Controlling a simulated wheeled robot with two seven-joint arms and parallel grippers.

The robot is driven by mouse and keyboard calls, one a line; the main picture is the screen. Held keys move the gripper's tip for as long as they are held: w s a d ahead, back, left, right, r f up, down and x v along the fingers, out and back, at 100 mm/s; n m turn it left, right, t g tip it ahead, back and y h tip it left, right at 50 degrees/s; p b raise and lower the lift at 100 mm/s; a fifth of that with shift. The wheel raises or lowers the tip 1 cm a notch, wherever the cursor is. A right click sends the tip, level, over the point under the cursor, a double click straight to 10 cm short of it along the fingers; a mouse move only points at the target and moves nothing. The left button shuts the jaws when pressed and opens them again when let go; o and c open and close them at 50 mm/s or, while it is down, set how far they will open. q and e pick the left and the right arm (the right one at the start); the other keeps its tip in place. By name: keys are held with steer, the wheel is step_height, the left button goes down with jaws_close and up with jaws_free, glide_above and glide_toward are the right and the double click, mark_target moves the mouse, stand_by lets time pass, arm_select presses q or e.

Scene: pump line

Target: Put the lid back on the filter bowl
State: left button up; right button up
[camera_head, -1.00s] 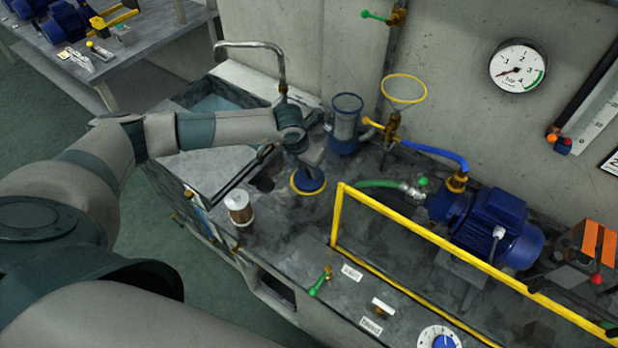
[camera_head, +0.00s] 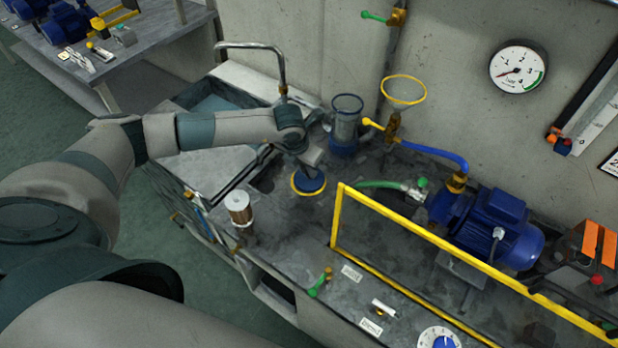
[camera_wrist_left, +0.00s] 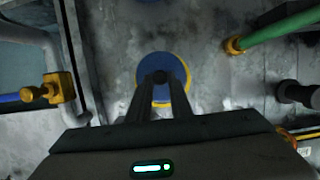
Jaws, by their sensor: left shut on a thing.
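The blue round lid with a yellow rim (camera_head: 309,183) is on or just above the grey bench top; I cannot tell if it touches. It also shows in the left wrist view (camera_wrist_left: 150,70), with a dark knob at its centre. My left gripper (camera_head: 312,168) is above the lid, its fingers pointing down and shut on the knob (camera_wrist_left: 160,77). The filter bowl (camera_head: 345,122) is a clear cylinder with a dark top rim and a blue base. It stands upright behind and to the right of the lid, with no lid on it. My right gripper is not in view.
A white filter cartridge (camera_head: 239,208) stands at the front left. A yellow-rimmed funnel (camera_head: 403,91) on a brass fitting stands right of the bowl. A yellow rail (camera_head: 450,245) and blue pump (camera_head: 497,225) occupy the right. A sink tap (camera_head: 250,46) rises behind my arm.

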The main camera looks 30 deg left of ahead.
mark_target(307, 173)
arm_select(q)
steer(key=shift+r, duration=0.55)
stand_by(0.5)
steer(key=shift+r+p, duration=0.35)
steer(key=shift+r, duration=0.05)
steer(key=shift+r+p, duration=0.55)
steer(key=shift+r, duration=0.7)
steer(key=shift+r+p, duration=0.5)
steer(key=shift+r, duration=0.85)
steer(key=shift+s, duration=0.1)
